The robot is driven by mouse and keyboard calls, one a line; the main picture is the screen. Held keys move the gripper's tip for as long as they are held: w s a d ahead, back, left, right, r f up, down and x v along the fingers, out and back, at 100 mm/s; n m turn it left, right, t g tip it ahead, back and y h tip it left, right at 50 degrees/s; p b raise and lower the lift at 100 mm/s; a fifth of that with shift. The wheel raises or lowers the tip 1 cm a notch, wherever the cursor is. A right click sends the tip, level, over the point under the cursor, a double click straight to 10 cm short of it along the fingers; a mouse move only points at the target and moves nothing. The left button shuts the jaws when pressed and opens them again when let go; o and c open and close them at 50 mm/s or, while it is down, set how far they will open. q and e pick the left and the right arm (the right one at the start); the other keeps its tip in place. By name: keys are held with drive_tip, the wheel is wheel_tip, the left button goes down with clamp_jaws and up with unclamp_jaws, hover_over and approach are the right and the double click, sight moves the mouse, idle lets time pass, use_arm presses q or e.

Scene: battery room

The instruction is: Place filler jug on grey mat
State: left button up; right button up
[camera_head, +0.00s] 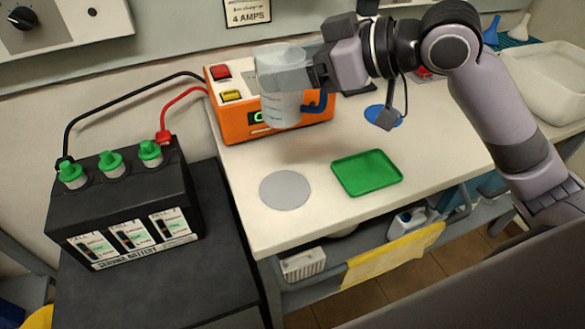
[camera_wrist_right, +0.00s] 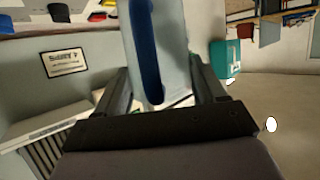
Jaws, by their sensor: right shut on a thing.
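The filler jug (camera_head: 281,108) is a translucent pale jug with a blue handle. My right gripper (camera_head: 313,75) is shut on it and holds it in the air in front of the orange charger. In the right wrist view the jug's blue handle (camera_wrist_right: 147,60) stands between the two fingers (camera_wrist_right: 160,95). The grey mat (camera_head: 285,190) is a round disc lying bare on the bench, left of the green tray. The jug is above and behind the mat in the picture, apart from it. My left gripper is not in view.
An orange charger (camera_head: 240,127) stands at the back left of the bench (camera_head: 250,225). A green tray (camera_head: 367,172) lies right of the mat. A blue disc (camera_head: 384,115) is farther back. A black battery (camera_head: 120,200) with green caps and cables stands left.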

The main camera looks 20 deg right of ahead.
wheel_tip(320, 180, down, 18)
drive_tip(key=shift+r+b, duration=0.2)
drive_tip(key=shift+b, duration=0.75)
drive_tip(key=shift+f, duration=0.1)
drive_tip(key=shift+f, duration=0.15)
drive_tip(key=o, duration=1.1)
drive_tip(key=shift+c, duration=0.2)
drive_tip(key=shift+r, duration=0.25)
drive_tip(key=b+v, duration=0.1)
drive_tip(key=v, duration=1.1)
drive_tip(key=shift+b, duration=0.3)
